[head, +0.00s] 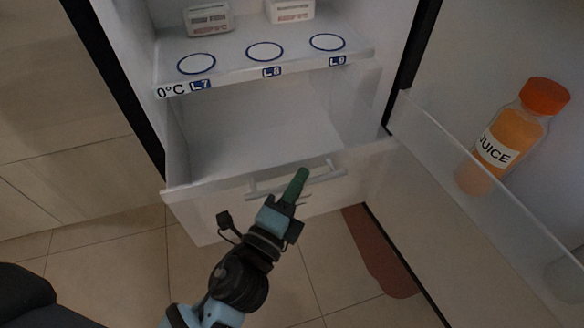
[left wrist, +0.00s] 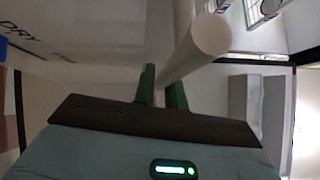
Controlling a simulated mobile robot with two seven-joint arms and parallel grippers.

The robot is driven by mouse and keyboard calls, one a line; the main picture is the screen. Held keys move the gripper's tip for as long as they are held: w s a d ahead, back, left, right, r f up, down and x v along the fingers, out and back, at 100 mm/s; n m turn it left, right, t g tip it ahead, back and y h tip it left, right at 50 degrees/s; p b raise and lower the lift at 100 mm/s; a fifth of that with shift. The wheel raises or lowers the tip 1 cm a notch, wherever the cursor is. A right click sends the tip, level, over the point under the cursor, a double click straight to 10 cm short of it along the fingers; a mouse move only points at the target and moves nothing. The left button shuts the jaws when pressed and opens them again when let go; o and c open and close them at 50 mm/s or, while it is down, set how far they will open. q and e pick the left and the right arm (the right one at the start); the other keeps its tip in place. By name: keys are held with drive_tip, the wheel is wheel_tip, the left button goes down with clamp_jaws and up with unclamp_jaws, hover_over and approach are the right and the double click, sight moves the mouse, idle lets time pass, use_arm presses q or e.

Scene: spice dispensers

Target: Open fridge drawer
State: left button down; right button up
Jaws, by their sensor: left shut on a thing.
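The fridge drawer (head: 240,207) is a white bin at the bottom of the open fridge. It is pulled out, and its empty inside shows. A white bar handle (head: 325,178) runs across its front. My left gripper (head: 301,173) is at the handle, with its green fingers shut on the bar. In the left wrist view the handle (left wrist: 200,45) passes between the green fingers (left wrist: 161,90), its round end close to the camera. My right gripper is in neither view.
A shelf (head: 230,55) above the drawer has blue rings and labels, with two white boxes at the back. The open fridge door at the right has a clear bin (head: 480,215) holding an orange juice bottle (head: 517,130). A reddish-brown mat (head: 375,250) lies on the tiled floor.

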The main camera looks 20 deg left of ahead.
use_arm(q)
drive_tip(key=shift+s+d, duration=0.25)
drive_tip(key=shift+s, duration=0.15)
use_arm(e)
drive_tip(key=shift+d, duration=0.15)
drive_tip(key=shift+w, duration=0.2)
use_arm(q)
drive_tip(key=c, duration=1.5)
unclamp_jaws()
drive_tip(key=shift+o, duration=0.2)
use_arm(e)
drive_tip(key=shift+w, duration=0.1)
